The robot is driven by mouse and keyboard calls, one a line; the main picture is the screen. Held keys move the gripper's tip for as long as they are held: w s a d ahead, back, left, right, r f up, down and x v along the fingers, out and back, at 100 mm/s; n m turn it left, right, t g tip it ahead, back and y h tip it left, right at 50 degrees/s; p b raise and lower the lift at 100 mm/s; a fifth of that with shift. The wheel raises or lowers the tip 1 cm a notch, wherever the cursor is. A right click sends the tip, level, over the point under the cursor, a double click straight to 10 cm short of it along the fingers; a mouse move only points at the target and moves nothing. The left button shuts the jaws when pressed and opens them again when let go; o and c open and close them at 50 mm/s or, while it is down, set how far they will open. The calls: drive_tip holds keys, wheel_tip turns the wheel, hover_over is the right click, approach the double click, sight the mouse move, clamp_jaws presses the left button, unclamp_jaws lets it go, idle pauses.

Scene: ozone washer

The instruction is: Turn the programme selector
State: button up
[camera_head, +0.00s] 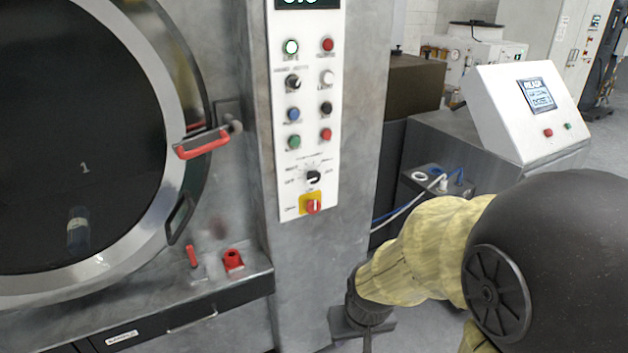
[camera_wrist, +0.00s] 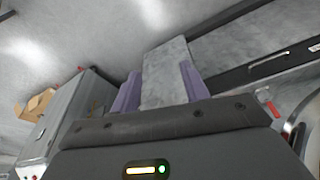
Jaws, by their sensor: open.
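The programme selector (camera_head: 313,177) appears to be the black rotary knob low on the white control panel, with a printed scale around it. Its small labels are too blurred to read surely. My gripper shows in the wrist view (camera_wrist: 160,72) with two purple fingers apart, open. Behind the gap between them is a grey metal surface; I see nothing held. In the head view my wrist hangs below and right of the panel, apart from the selector, and the fingers cannot be made out. The selector is not seen in the wrist view.
A red switch on a yellow plate (camera_head: 312,204) sits just below the selector. Buttons and another black knob (camera_head: 293,82) are above. The round door with a red handle (camera_head: 203,143) is left. A white console (camera_head: 530,110) stands right. A cardboard box (camera_wrist: 36,104) lies on the floor.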

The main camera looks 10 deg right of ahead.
drive_tip(key=shift+o, duration=1)
drive_tip(key=shift+w+d, duration=0.1)
drive_tip(key=shift+w, duration=0.2)
drive_tip(key=w+d+r+n+t+y, duration=0.1)
drive_tip(key=w+r+t+y, duration=0.1)
drive_tip(key=w+t, duration=0.3)
drive_tip(key=w+d+r+n+t+y+b, duration=0.1)
drive_tip(key=w+r+t, duration=0.3)
drive_tip(key=w, duration=0.6)
drive_tip(key=w+d+r+n+t+y+b, duration=0.1)
drive_tip(key=w+d+r+t+y, duration=0.1)
drive_tip(key=w, duration=0.6)
wheel_tip(320, 180, up, 2)
drive_tip(key=d+t, duration=0.1)
drive_tip(key=t, duration=0.2)
drive_tip(key=shift+w+d+r+n+t+y, duration=0.15)
drive_tip(key=shift+w+r+n+t+y, duration=0.05)
drive_tip(key=shift+w+n+t+y, duration=0.1)
drive_tip(key=p, duration=0.5)
approach(315, 179)
drive_tip(key=x, duration=0.9)
